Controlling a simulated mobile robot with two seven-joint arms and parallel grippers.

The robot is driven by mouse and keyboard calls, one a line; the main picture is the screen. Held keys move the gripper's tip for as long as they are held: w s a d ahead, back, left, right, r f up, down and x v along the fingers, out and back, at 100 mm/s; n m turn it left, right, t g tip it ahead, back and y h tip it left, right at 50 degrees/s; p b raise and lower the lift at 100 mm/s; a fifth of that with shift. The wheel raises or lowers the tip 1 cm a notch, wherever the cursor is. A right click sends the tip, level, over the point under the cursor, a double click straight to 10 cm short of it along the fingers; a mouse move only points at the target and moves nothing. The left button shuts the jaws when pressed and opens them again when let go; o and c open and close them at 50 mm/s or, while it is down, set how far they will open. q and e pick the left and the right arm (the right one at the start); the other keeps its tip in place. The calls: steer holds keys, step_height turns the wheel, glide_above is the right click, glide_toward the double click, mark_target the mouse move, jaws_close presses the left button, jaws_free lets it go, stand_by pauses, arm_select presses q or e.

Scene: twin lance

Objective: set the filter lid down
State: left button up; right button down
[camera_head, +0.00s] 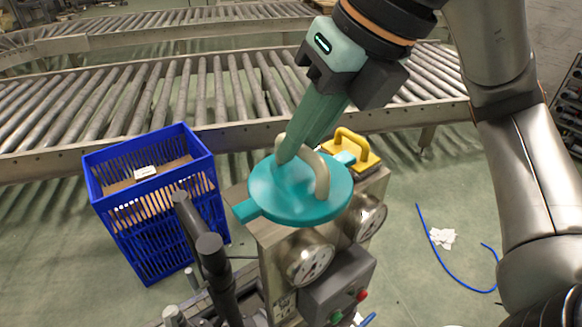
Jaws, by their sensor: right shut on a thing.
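The filter lid (312,205) is a round teal disc with a beige arched handle (321,172) and a tab at its left edge. My right gripper (287,152) comes down from above, and its green fingers are shut on the handle. The lid lies about level over the left part of the top of a metal unit (272,245) with two round gauges. I cannot tell whether it touches the unit, as it hides what is beneath it. My left gripper is not in view.
A yellow lid with a handle (351,150) sits on the unit's back right. A blue crate (150,200) stands to the left. Dark upright cylinders (213,262) stand in front. A roller conveyor (200,90) runs behind. A blue hose (450,270) and white scraps (442,238) lie on the floor at right.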

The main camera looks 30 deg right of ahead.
steer(key=shift+w+d+f, duration=0.75)
steer(key=shift+w+f, duration=1.25)
steer(key=shift+f, duration=0.05)
steer(key=shift+w+d+f, duration=0.75)
steer(key=shift+w+f, duration=1.2)
steer(key=shift+f, duration=0.15)
steer(key=shift+w+d+f, duration=0.75)
steer(key=shift+w+f, duration=1.25)
steer(key=shift+f, duration=0.05)
steer(key=shift+f, duration=0.2)
steer(key=c, duration=0.8)
jaws_free()
steer(key=shift+c, duration=0.2)
steer(key=shift+r, duration=0.1)
